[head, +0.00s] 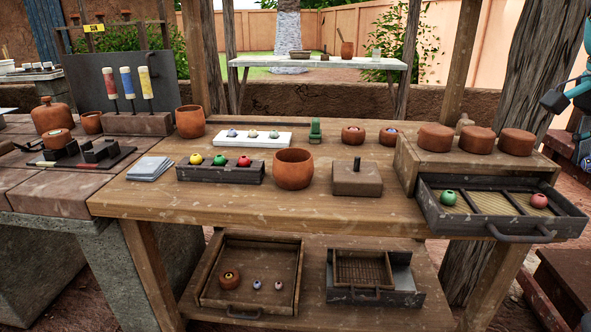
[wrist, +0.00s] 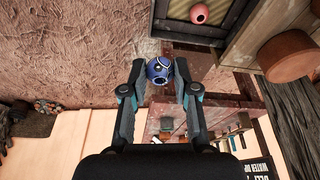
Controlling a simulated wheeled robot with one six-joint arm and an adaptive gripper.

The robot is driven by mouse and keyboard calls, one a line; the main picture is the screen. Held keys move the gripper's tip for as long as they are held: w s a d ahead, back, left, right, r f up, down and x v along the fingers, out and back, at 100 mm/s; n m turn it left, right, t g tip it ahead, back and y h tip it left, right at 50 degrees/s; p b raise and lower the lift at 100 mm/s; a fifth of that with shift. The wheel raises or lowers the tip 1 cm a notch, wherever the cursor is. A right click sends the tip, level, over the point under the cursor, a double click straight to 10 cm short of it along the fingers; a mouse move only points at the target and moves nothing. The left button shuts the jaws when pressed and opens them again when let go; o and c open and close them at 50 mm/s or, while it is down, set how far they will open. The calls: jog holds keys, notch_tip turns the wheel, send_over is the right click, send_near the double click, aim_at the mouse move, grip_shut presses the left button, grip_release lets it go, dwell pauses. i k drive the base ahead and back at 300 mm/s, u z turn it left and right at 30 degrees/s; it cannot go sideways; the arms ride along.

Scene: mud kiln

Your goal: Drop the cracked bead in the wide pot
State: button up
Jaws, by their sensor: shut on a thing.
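My gripper (wrist: 163,75) is shut on a dark blue bead (wrist: 157,70) with a pale line across it, like a crack, and a dark hole. The bead sits between the fingertips in the wrist view. In the head view only part of my arm and gripper shows at the right edge, right of the open drawer, and I cannot make out the bead there. A wide, open terracotta pot (head: 293,170) stands upright at the middle front of the wooden bench, far left of my gripper. Its inside bottom is hidden.
An open drawer (head: 488,232) with a green and a red bead juts out at the bench's right. A dark rack (head: 220,174) of coloured beads stands left of the pot, a lidded block (head: 357,179) right of it. A taller pot (head: 190,122) stands behind left.

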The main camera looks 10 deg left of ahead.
aim_at(302, 180)
jog(key=k, duration=0.5)
jog(key=u, duration=1.95)
jog(key=i, duration=1.45)
jog(key=z, duration=2.5)
